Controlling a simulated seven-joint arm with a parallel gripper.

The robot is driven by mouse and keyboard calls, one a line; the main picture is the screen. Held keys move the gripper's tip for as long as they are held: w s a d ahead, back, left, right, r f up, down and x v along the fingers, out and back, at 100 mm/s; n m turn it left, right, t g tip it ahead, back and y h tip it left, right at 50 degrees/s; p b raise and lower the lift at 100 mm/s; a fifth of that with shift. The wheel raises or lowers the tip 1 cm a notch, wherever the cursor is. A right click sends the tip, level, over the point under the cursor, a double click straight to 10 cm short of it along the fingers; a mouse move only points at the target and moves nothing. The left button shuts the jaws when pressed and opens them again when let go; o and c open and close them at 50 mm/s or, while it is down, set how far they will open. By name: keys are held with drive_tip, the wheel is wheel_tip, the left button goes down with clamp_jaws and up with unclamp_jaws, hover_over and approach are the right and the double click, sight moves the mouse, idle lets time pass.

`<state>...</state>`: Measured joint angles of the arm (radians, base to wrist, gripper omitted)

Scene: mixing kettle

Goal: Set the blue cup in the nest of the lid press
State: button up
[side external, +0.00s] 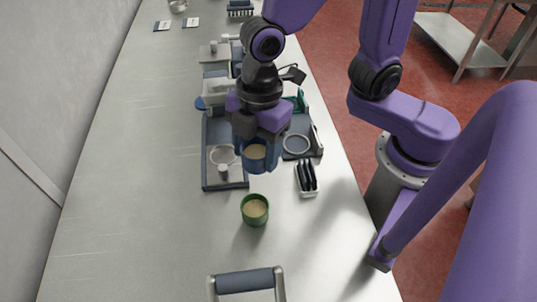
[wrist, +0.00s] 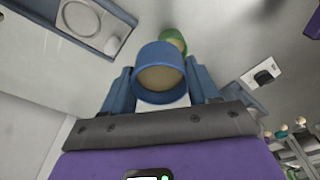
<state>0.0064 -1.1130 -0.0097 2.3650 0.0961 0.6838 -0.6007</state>
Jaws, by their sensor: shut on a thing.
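The blue cup (side external: 254,163) holds a tan filling and is between the fingers of my gripper (side external: 258,150), which is shut on it. In the wrist view the cup (wrist: 160,57) fills the space between both fingers of the gripper (wrist: 161,85). In the side view the cup appears in front of a blue-grey station (side external: 208,178) with a pale ring (side external: 222,154) and a small knob. A second ring (side external: 296,144) lies on a dark plate to the right. I cannot tell for sure which ring is the nest of the lid press. My arm partly hides the station.
A green cup (side external: 255,211) with tan filling stands on the bench nearer the camera. A white rack with dark slats (side external: 306,178) is at the right. A grey-blue handle (side external: 246,281) is at the front. The bench at left is clear.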

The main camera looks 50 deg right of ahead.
drive_tip(key=w+d+f+m, duration=0.3)
drive_tip(key=w+m, duration=0.2)
drive_tip(key=w, duration=0.8)
drive_tip(key=shift+d+f, duration=0.15)
drive_tip(key=shift+f, duration=2.8)
drive_tip(key=shift+f, duration=0.75)
drive_tip(key=o, duration=1.3)
drive_tip(key=shift+c, duration=0.2)
drive_tip(key=shift+r, duration=0.1)
wheel_tip(320, 180, up, 7)
